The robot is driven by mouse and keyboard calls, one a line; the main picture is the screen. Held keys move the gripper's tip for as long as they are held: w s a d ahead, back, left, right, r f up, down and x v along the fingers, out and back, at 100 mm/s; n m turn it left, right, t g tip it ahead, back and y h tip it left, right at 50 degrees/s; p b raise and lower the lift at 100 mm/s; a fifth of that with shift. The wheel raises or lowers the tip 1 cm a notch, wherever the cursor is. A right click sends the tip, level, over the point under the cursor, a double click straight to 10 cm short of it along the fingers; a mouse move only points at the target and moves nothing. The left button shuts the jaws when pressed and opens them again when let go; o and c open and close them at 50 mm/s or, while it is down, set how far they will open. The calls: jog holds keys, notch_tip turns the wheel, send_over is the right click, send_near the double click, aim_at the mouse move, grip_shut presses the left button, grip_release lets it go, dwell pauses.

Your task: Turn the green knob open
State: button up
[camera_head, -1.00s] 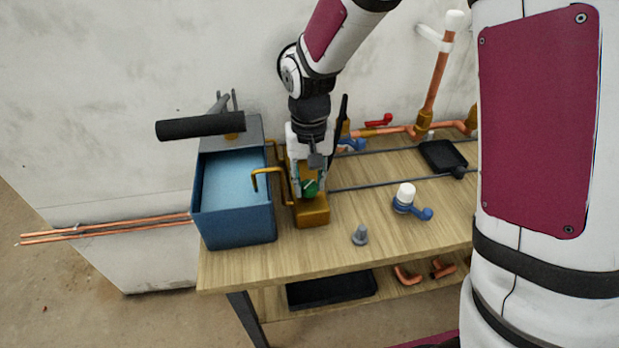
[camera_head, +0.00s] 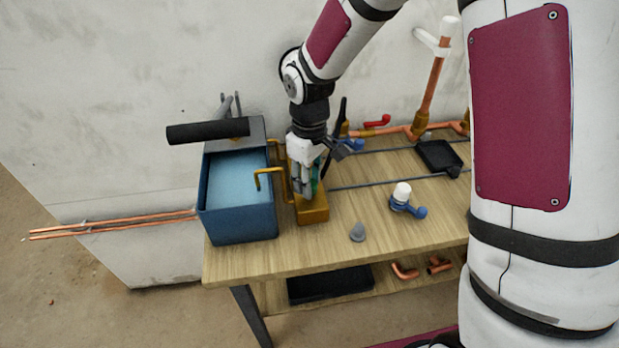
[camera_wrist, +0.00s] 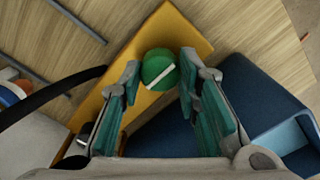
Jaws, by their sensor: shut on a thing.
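The green knob (camera_wrist: 158,68) is round with a white line across its top, and it sits on a yellow block (camera_wrist: 178,38). In the wrist view the white line runs diagonally across the knob. My gripper (camera_wrist: 160,78) has its two teal-padded fingers on either side of the knob and is shut on it. In the head view my gripper (camera_head: 306,190) points down over the yellow block (camera_head: 312,214) and mostly hides the knob.
A blue box (camera_head: 238,222) stands close to the left of the block, with a bent brass pipe between them. A blue valve with a white cap (camera_head: 402,193) and a grey cone (camera_head: 357,232) are to the right. Bare wood (camera_head: 290,248) lies in front.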

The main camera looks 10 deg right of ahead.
jog(key=shift+n, duration=0.4)
jog(key=o, duration=1.2)
notch_tip(320, 180, up, 12)
